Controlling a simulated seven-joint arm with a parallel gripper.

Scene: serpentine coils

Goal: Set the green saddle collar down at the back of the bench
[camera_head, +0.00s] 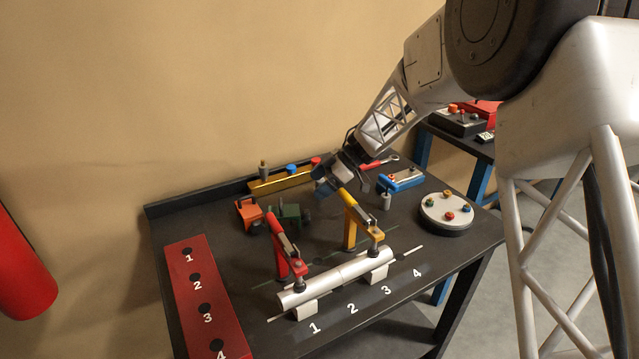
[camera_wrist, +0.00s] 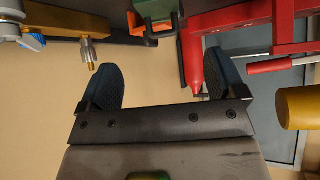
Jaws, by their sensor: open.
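The green saddle collar (camera_head: 290,214) is a small dark green block resting on the bench, right of an orange-red one (camera_head: 248,212). It is behind the red clamp and partly hard to make out. My gripper (camera_head: 325,187) is above the back middle of the bench, right of and higher than the green collar. In the wrist view, its two dark blue fingers (camera_wrist: 160,62) are spread with nothing between them.
A silver pipe (camera_head: 335,279) lies on white supports, with a red clamp (camera_head: 285,247) and a yellow clamp (camera_head: 357,222) standing over it. A yellow rack (camera_head: 270,184) lines the back edge. A red numbered strip (camera_head: 203,300), blue block (camera_head: 401,180) and round white tray (camera_head: 446,210) flank them.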

